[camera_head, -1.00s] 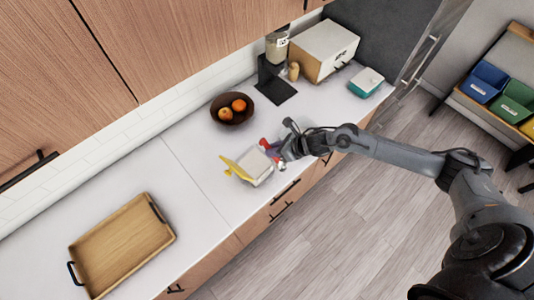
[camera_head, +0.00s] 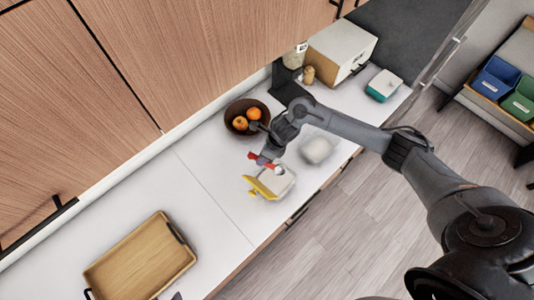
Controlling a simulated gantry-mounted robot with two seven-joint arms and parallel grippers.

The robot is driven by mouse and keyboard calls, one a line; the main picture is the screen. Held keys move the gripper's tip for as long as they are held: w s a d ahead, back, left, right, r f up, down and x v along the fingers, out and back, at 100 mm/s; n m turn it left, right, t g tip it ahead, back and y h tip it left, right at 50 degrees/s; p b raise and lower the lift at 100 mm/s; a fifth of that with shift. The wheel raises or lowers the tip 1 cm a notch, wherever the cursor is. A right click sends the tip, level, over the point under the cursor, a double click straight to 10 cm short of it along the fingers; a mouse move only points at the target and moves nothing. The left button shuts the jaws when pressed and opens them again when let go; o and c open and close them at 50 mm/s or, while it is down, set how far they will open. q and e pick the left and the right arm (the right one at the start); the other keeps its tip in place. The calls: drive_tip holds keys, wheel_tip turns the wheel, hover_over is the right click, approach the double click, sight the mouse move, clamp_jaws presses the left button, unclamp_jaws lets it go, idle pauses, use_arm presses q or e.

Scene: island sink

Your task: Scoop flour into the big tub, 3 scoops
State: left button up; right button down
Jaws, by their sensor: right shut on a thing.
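My right gripper (camera_head: 262,158) is shut on a red-handled scoop (camera_head: 268,162), just above the back edge of an open pale container (camera_head: 277,181). The container has a yellow lid (camera_head: 259,188) tilted open on its left side. Whether the scoop's pale end touches the contents, and whether it carries flour, I cannot tell. A whitish, blurred round tub (camera_head: 317,150) stands to the right of the container, near the counter's front edge. Its contents are not clear. My left gripper is not in view.
A dark bowl (camera_head: 236,108) with orange fruit stands close behind my right gripper. A wooden tray (camera_head: 140,260) lies at the lower left. A bread box (camera_head: 340,50) and a teal-and-white dish (camera_head: 383,85) stand at the back right. The counter's middle left is clear.

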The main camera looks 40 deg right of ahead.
sight(279, 170)
drive_tip(key=shift+a+f, duration=0.1)
drive_tip(key=shift+f, duration=0.2)
drive_tip(key=shift+s+f+t+b, duration=0.3)
drive_tip(key=shift+s+f, duration=0.05)
drive_tip(key=shift+f, duration=0.25)
drive_tip(key=shift+s+d+f+t+y+b, duration=0.15)
drive_tip(key=shift+f+y+b, duration=0.1)
drive_tip(key=shift+f+b, duration=0.15)
drive_tip(key=shift+s+d+f+t+y+b, duration=0.15)
drive_tip(key=shift+f+y+b, duration=0.15)
drive_tip(key=shift+f, duration=0.2)
drive_tip(key=shift+t+y, duration=0.25)
drive_tip(key=shift+t, duration=0.35)
drive_tip(key=shift+s+d+f+b, duration=0.15)
drive_tip(key=shift+s+f+b, duration=0.1)
drive_tip(key=shift+f+b, duration=0.5)
drive_tip(key=shift+s+d+f+b, duration=0.2)
drive_tip(key=shift+s+f+b, duration=0.05)
drive_tip(key=shift+f+b, duration=0.45)
drive_tip(key=shift+s+d+f+b, duration=0.15)
drive_tip(key=shift+s+f+b, duration=0.1)
drive_tip(key=shift+f+b, duration=0.45)
drive_tip(key=shift+r, duration=0.1)
